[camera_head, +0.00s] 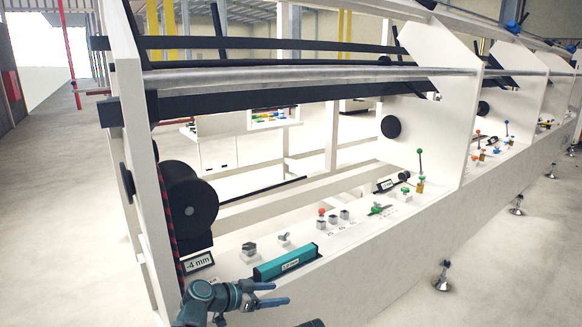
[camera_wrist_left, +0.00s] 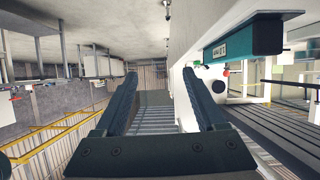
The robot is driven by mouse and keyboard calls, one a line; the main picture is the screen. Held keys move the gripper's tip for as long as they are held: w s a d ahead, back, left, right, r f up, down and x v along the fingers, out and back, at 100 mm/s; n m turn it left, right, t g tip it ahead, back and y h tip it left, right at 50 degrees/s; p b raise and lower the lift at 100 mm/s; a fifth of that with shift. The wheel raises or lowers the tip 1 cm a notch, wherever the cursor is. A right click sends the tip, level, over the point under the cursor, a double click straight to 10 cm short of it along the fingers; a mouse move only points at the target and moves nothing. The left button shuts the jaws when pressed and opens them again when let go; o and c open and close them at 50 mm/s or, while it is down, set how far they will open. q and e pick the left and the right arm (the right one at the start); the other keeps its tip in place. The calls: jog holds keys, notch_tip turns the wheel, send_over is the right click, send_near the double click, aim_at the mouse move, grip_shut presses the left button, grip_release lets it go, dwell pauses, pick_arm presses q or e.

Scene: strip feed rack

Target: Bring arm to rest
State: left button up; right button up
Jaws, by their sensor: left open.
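My left gripper (camera_head: 272,294) is at the lower middle of the head view, in front of the white feed rack (camera_head: 395,255) and just below a teal box with a small display (camera_head: 287,262). Its two blue fingers are apart with nothing between them. In the left wrist view the dark fingers of the left gripper (camera_wrist_left: 160,98) are spread, with only background between them. The teal box shows above and to the right there (camera_wrist_left: 243,38), apart from the fingers. My right gripper is in neither view.
The rack front carries a "-4 mm" display (camera_head: 199,262), a red-topped knob (camera_head: 321,212), a green lever (camera_head: 380,209) and several small switches. A black roll (camera_head: 190,197) sits at the left end. Metal feet (camera_head: 443,277) stand on the open floor at right.

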pick_arm(q)
jog(key=s+d+r+n+g+y+p, duration=0.1)
jog(key=s+d+r+g+y+p, duration=0.15)
jog(key=s+p, duration=0.45)
jog(key=s+d+r+n+g+y+p, duration=0.1)
jog(key=s+d+g+y+p, duration=0.15)
jog(key=s+p, duration=0.35)
jog(key=s+a+r+n+g+y+p, duration=0.2)
jog(key=s+a+r+n+y+p, duration=0.3)
jog(key=s+a+r+y+p, duration=0.1)
jog(key=s+y+p, duration=0.1)
jog(key=s+p, duration=0.1)
jog(key=p, duration=0.1)
jog(key=shift+s+a+r+g, duration=0.15)
jog(key=shift+s+r+g, duration=0.15)
jog(key=shift+s+r, duration=0.1)
